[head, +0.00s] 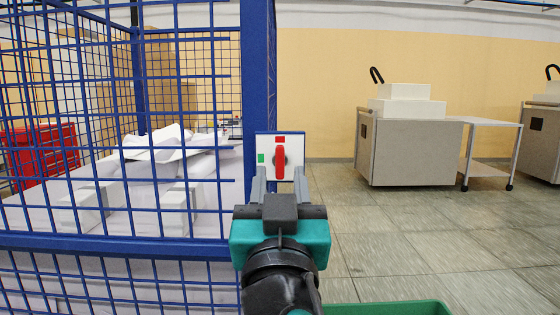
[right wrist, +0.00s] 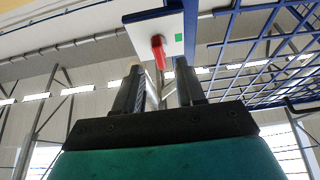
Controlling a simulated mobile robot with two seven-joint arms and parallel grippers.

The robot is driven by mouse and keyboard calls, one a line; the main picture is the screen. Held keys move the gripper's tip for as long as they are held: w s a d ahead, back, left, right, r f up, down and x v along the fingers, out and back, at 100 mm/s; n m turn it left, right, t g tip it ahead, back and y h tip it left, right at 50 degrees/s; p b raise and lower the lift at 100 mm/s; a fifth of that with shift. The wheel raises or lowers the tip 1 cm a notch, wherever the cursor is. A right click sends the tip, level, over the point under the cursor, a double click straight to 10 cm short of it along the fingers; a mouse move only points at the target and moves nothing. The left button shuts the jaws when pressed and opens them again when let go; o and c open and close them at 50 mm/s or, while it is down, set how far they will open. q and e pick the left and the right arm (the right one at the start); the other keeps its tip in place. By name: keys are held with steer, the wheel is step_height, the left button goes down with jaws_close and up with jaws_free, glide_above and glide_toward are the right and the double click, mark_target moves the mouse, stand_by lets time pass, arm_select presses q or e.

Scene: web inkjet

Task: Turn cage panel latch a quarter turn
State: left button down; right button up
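The latch is a red handle (head: 280,162) on a white plate (head: 262,144) fixed to the blue cage post. The handle stands upright, below a red mark; a green mark is at its left. In the right wrist view the red handle (right wrist: 158,52) is ahead of the fingers on the white plate (right wrist: 140,36). My right gripper (head: 279,182) is in front of the plate, its two fingers apart below and either side of the handle. The right wrist view shows the fingers (right wrist: 160,90) open with nothing between them. Contact cannot be told. My left gripper is not in view.
Blue cage mesh (head: 160,160) fills the left, with white blocks and sheets on a white surface behind it. A green bin (head: 390,308) shows at the bottom edge. A grey cabinet (head: 410,152) with white boxes stands at the back right.

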mark_target(280, 164)
steer(key=shift+x, duration=2)
steer(key=shift+c, duration=0.3)
jaws_close()
